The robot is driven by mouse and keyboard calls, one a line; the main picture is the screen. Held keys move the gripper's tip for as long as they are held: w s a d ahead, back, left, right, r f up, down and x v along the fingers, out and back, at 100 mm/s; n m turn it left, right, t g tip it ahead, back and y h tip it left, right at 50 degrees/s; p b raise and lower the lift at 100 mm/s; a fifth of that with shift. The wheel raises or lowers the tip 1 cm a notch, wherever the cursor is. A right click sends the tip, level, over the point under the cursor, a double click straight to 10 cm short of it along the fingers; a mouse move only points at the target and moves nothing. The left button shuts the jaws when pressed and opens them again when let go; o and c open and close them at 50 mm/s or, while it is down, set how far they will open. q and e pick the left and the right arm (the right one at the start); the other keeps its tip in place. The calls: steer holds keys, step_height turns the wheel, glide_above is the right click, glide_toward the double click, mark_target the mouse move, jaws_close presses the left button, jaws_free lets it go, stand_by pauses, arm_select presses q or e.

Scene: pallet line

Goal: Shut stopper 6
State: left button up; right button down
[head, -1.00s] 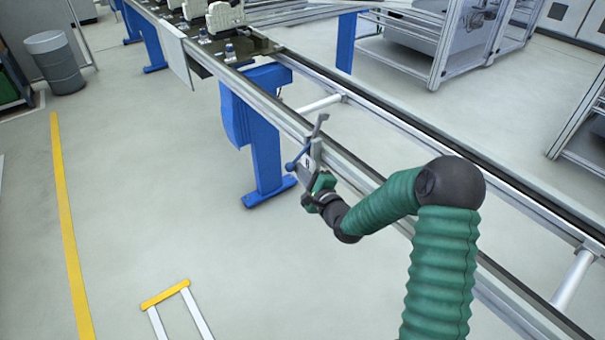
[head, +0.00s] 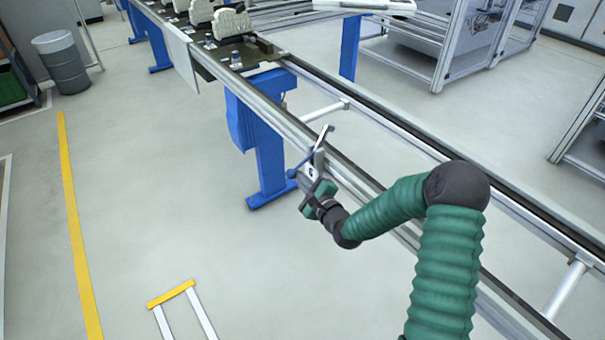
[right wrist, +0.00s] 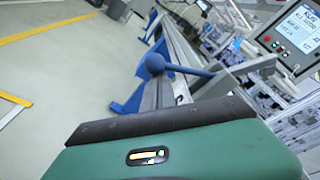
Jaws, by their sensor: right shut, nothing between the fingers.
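The stopper (head: 315,163) is a grey bracket on the near side rail, with a lever ending in a blue ball (head: 292,173). Its plate is too small to read. In the right wrist view the blue ball (right wrist: 155,64) and its rod (right wrist: 190,71) lie just beyond my gripper. My right gripper (head: 314,189) is shut and empty, close below the stopper on the near side of the rail. I cannot tell whether it touches the lever. My left gripper is out of view.
The conveyor's near rail (head: 275,112) runs diagonally, with a blue leg (head: 268,160) under it. A screen panel (right wrist: 297,32) shows at right in the wrist view.

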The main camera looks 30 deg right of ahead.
step_height(320, 180, up, 9)
steer(key=a+m+y+p, duration=0.1)
steer(key=m+y+p, duration=0.1)
steer(key=m+p, duration=0.8)
steer(key=shift+g+p, duration=0.4)
steer(key=shift+p, duration=0.65)
steer(key=shift+r, duration=0.1)
